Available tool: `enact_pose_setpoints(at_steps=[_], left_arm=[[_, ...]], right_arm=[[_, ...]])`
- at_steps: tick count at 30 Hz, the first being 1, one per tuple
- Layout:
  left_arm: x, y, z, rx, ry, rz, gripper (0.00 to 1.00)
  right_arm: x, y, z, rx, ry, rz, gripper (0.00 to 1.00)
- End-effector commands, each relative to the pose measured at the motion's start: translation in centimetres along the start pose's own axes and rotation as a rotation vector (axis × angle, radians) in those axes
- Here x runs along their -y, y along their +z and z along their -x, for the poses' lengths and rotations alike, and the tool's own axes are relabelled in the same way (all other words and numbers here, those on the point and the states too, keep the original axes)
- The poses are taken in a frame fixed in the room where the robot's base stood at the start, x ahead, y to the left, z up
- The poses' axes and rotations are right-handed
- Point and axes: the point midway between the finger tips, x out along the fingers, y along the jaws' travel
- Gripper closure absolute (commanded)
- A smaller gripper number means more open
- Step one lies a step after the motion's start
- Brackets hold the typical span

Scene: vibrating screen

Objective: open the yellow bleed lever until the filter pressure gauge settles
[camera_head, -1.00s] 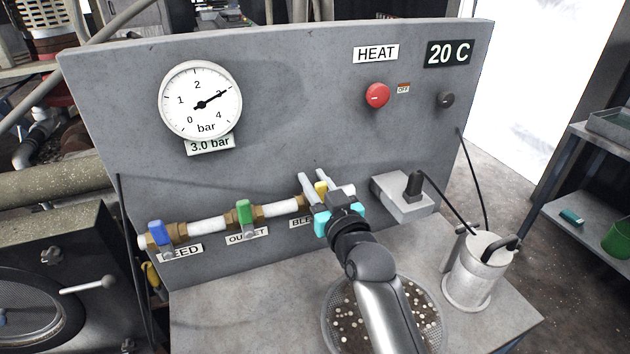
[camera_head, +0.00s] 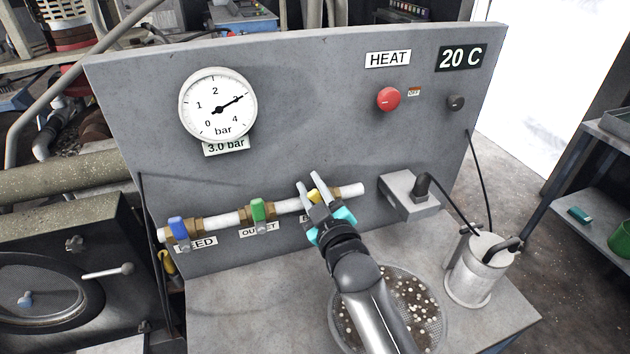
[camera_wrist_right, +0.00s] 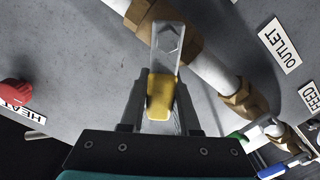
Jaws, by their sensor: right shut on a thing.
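The yellow bleed lever (camera_head: 314,194) is on the right part of the white pipe, between the fingers of my right gripper (camera_head: 318,188). In the right wrist view the lever's yellow grip (camera_wrist_right: 160,96) sits between the two fingers, and its bare metal end reaches the brass valve. My right gripper is shut on the lever. The pressure gauge (camera_head: 218,104) on the panel has its needle near 3, and the plate below (camera_head: 226,146) reads 3.0 bar. The BLEED label is mostly hidden behind the gripper. My left gripper is not in view.
A blue lever (camera_head: 178,229) and a green lever (camera_head: 258,209) share the pipe to the left. A grey socket box (camera_head: 408,196), a metal can (camera_head: 480,270) and a round sieve (camera_head: 428,312) stand on the right. A red HEAT knob (camera_head: 388,99) is on the panel.

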Motion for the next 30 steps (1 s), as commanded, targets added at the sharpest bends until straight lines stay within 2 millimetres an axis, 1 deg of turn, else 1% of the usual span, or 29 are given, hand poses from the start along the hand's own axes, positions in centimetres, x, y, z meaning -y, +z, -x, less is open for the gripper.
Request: enact_pose_setpoints(at_steps=[6, 19, 20, 27, 30], left_arm=[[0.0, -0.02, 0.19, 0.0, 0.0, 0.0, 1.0], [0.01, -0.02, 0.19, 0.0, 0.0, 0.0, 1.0], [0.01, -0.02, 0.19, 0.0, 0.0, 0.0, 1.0], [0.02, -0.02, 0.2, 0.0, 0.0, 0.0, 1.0], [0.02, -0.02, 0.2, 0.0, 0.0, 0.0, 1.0]], right_arm=[[0.37, 0.2, 0.04, 0.005, -0.002, 0.049, 1.0], [0.42, 0.24, 0.04, 0.006, -0.002, 0.057, 1.0], [0.42, 0.24, 0.04, 0.005, -0.002, 0.057, 0.67], [0.35, 0.13, 0.02, 0.003, -0.001, 0.057, 0.4], [0.34, 0.09, 0.01, 0.002, 0.0, 0.057, 0.4]])
